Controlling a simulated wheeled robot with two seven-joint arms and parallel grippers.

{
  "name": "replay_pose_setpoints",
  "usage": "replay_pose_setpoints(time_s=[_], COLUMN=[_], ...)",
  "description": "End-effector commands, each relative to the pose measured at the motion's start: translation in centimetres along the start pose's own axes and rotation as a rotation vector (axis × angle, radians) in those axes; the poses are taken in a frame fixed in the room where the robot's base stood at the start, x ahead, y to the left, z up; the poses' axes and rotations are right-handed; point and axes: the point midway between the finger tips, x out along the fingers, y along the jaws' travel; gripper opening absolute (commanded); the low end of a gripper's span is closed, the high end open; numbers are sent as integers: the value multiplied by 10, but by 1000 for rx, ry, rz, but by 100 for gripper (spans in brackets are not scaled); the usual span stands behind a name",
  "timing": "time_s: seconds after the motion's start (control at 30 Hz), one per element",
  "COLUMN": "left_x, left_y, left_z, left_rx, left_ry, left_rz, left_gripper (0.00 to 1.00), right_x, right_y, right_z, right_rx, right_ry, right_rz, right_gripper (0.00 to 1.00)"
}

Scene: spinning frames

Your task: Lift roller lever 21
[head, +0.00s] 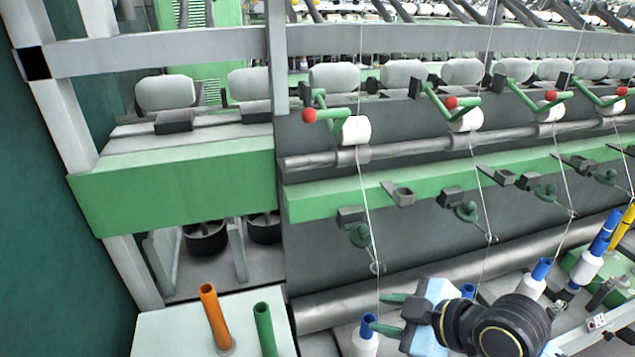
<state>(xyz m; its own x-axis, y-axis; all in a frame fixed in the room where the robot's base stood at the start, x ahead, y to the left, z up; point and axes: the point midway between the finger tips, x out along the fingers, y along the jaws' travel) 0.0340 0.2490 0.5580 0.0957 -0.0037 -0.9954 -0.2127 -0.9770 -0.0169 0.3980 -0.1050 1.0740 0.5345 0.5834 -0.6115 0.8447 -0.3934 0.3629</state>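Several green roller levers with red ball ends stand in a row along the spinning frame. The leftmost lever (330,113) has its red ball to the left, and a white roller (356,130) sits beside it. More levers follow to the right, at the second (437,100), the third (524,97) and the fourth (597,98). I see no readable numbers, so I cannot tell which is lever 21. My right gripper (379,312) is low in the picture, well below the levers. Its two green fingers are apart with no lever between them. My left gripper is out of view.
A green beam (330,201) runs below the rollers, with thin yarns hanging in front. Blue-topped white bobbins (366,335) stand near my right gripper. A white surface at the lower left holds an orange tube (214,315) and a green tube (265,330).

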Motion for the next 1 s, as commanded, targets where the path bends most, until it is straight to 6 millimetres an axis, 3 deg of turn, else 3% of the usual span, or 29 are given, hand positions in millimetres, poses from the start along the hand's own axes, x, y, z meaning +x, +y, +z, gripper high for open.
replay_pose_setpoints(time_s=[0.37, 0.5, 0.7, 0.87, 1.0], left_x=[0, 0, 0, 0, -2], left_y=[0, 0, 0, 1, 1], left_z=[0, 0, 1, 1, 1], left_rx=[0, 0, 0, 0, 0], left_ry=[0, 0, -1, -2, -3], left_rz=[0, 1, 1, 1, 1], left_gripper=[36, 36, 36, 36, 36], right_x=[-18, -45, -92, -115, -115], right_y=[73, 118, 170, 190, 194], right_z=[-87, -134, -187, -208, -217], right_rx=[-466, -704, -938, -1021, -1039], right_ry=[252, 372, 488, 527, 538], right_rz=[23, 87, 207, 270, 284], right_gripper=[35, 35, 35, 35, 35])
